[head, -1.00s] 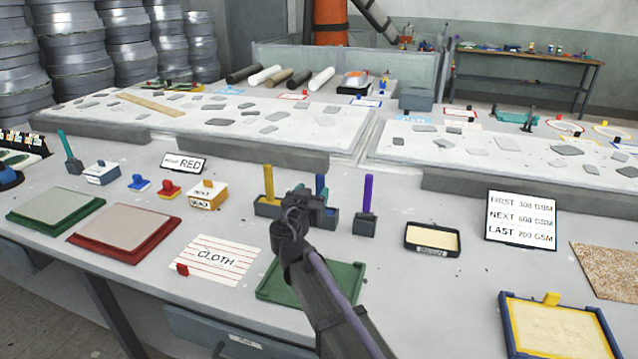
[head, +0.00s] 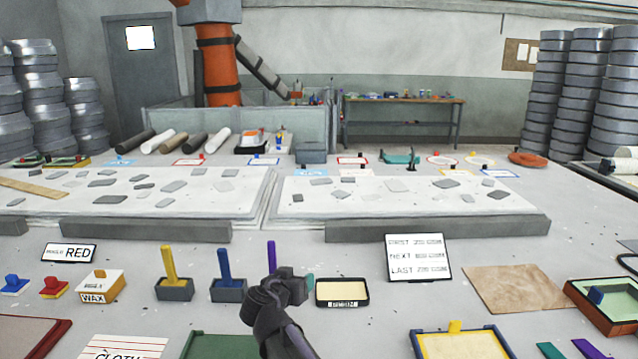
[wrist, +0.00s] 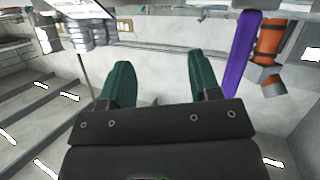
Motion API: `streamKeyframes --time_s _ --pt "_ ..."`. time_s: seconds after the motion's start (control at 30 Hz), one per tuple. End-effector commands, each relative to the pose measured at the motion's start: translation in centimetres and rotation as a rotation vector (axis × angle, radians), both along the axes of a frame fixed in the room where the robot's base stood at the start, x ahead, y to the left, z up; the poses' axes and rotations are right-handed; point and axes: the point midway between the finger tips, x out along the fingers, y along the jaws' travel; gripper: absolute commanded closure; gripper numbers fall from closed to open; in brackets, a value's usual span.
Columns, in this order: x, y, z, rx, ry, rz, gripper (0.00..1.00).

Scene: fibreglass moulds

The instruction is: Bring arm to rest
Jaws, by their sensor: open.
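My arm reaches up from the bottom middle of the head view, with my gripper (head: 304,282) above the front of the table. It is in front of the purple-handled tool (head: 271,256) and hides that tool's holder. In the wrist view my gripper (wrist: 162,82) shows two green fingers wide apart with nothing held between them. The purple handle (wrist: 241,60) stands to the right of the fingers in that view, apart from them.
A yellow-handled tool (head: 169,265) and a blue-handled tool (head: 224,266) stand in holders left of my gripper. A shallow cream-filled tray (head: 342,292) lies close on its right. A sign (head: 418,257) and a brown sheet (head: 513,290) are farther right.

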Motion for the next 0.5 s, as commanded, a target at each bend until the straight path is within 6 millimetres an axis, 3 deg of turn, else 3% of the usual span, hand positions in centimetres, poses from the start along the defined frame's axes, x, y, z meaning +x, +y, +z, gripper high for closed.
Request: streamKeyframes --time_s 0.03,0.13,0.2,0.33,0.4,0.5 --pt "-1.3 -5.5 0.6 -0.01 0.119 -0.077 0.43" --pt "-5.2 -14.7 -1.0 -0.003 0.433 -0.175 0.43" --pt "-9.4 -19.8 -1.8 0.046 0.677 -0.18 0.43" --pt "-17.1 -24.5 -2.1 0.201 1.034 -0.037 0.43" --pt "-19.6 -25.1 -1.9 0.273 1.132 0.062 0.43" --pt "-21.0 -25.2 -1.9 0.321 1.183 0.142 0.43"
